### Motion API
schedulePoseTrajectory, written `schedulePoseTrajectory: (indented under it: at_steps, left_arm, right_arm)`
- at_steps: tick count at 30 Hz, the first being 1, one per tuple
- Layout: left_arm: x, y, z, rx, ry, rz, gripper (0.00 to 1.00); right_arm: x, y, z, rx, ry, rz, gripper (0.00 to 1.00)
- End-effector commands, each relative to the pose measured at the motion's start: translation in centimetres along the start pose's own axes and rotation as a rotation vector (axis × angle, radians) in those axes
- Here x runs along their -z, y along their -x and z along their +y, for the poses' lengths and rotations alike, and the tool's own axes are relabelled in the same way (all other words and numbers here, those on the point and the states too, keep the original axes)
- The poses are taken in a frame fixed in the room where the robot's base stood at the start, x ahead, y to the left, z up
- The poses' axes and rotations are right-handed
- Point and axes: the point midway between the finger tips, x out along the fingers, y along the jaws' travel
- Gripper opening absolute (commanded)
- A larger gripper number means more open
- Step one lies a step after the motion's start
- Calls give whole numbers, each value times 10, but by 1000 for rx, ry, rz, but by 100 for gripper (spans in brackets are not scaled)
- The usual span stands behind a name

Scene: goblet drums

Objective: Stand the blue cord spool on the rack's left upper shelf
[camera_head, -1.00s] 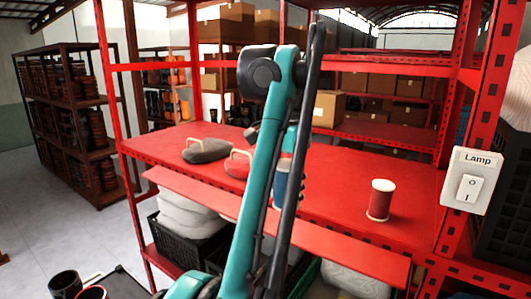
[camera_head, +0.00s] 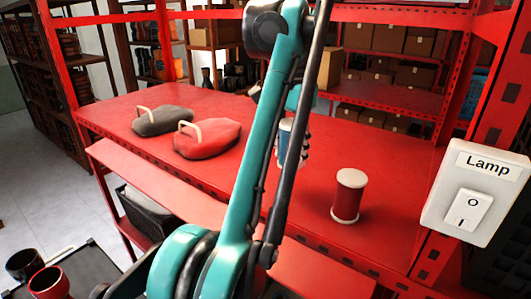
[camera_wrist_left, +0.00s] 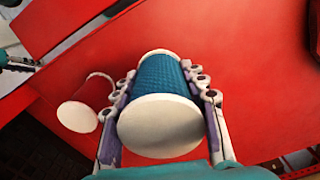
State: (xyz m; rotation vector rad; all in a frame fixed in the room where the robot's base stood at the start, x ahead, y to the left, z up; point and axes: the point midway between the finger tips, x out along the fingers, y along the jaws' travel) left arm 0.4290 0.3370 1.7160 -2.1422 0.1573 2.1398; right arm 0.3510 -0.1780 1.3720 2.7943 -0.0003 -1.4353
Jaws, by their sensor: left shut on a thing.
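The blue cord spool (camera_wrist_left: 165,78) is between the two fingers of my left gripper (camera_wrist_left: 165,95) in the left wrist view, one white end facing the camera. In the head view the blue spool (camera_head: 284,138) shows partly behind my teal arm, over the red shelf board of the rack (camera_head: 240,180). It looks roughly upright there. I cannot tell whether its lower end touches the board. A red cord spool (camera_head: 347,195) stands upright on the board to the right; it also shows left of the gripper in the wrist view (camera_wrist_left: 88,103).
A grey kettlebell-shaped bag (camera_head: 160,121) and a red one (camera_head: 208,140) lie on the board's left part. A lamp switch (camera_head: 475,195) is at the right. A rack post rises at the right. Cartons (camera_head: 390,40) fill shelves behind. The board is bare between bags and red spool.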

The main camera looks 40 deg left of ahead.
Motion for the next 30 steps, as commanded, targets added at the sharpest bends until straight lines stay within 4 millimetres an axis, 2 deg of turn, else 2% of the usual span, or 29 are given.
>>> schedulePoseTrajectory:
  at_steps: [1, 3, 8, 15, 18, 28, 29, 30]
  left_arm:
    - [0, -13, 0, 0, 0, 0, 10]
    - [0, -23, 0, 0, 0, 0, 10]
    - [1, -36, 0, 0, 0, 0, 10]
    - [0, -70, 0, 0, 0, 0, 10]
    - [0, -76, 0, 0, 0, 0, 10]
    - [0, -79, 0, 0, 0, 0, 10]
    - [0, -78, 0, 0, 0, 0, 50]
    - [0, -78, 0, 0, 0, 0, 61]
  right_arm:
    - [-3, -4, 0, 0, 0, 0, 40]
    - [-4, -6, 0, 0, 0, 0, 40]
    - [-4, -6, 0, 0, 0, 0, 40]
    - [-6, -8, 0, 0, 0, 0, 40]
    - [-6, -8, 0, 0, 0, 0, 40]
    - [-7, -10, 0, 0, 0, 0, 40]
    - [-6, -9, 0, 0, 0, 0, 40]
    - [-6, -9, 0, 0, 0, 0, 40]
